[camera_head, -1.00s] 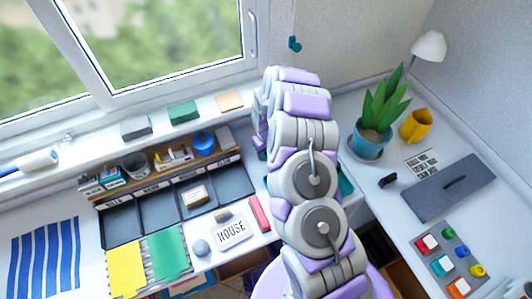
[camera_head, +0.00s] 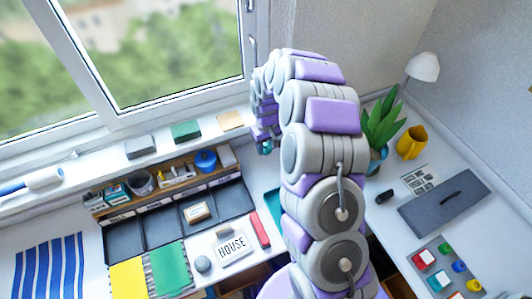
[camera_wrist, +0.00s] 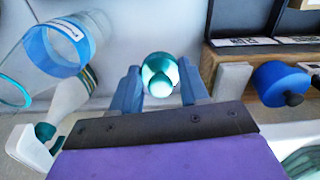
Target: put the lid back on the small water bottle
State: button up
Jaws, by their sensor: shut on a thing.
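My gripper (camera_wrist: 160,88) shows in the wrist view with its two blue fingers closed on a round teal piece with pale patches, apparently the lid (camera_wrist: 160,70). In the head view my gripper (camera_head: 265,146) hangs near the windowsill, with a bit of teal at its tip. A clear bottle (camera_wrist: 25,62) with a blue band, a white label and a teal rim stands left of my gripper in the wrist view, apart from the lid. I cannot tell whether it is the small water bottle. My arm may hide it in the head view.
A white piece with teal parts (camera_wrist: 40,140) lies at lower left in the wrist view. A blue round object (camera_wrist: 278,82) and the wooden organizer (camera_wrist: 212,62) are at right. A potted plant (camera_head: 383,125) and yellow cup (camera_head: 411,142) stand right of my arm.

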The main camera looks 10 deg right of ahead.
jog(key=s+d+r+m, duration=0.2)
jog(key=s+r+m, duration=0.15)
jog(key=r, duration=0.65)
jog(key=w+d+r+p, duration=0.1)
jog(key=w+d+r, duration=0.1)
jog(key=d, duration=0.4)
jog(key=w+d+r+p, duration=0.1)
jog(key=w+d+r, duration=0.1)
jog(key=d, duration=0.4)
jog(key=shift+m+p, duration=0.3)
jog(key=shift+m, duration=0.05)
notch_tip(320, 180, down, 6)
jog(key=b, duration=0.1)
jog(key=shift+f+b, duration=0.15)
jog(key=shift+b, duration=0.2)
jog(key=shift+a+p, duration=0.1)
jog(key=shift+p, duration=0.3)
jog(key=shift+p, duration=0.35)
dwell(1.8)
jog(key=o, duration=1.6)
jog(key=shift+c, duration=0.2)
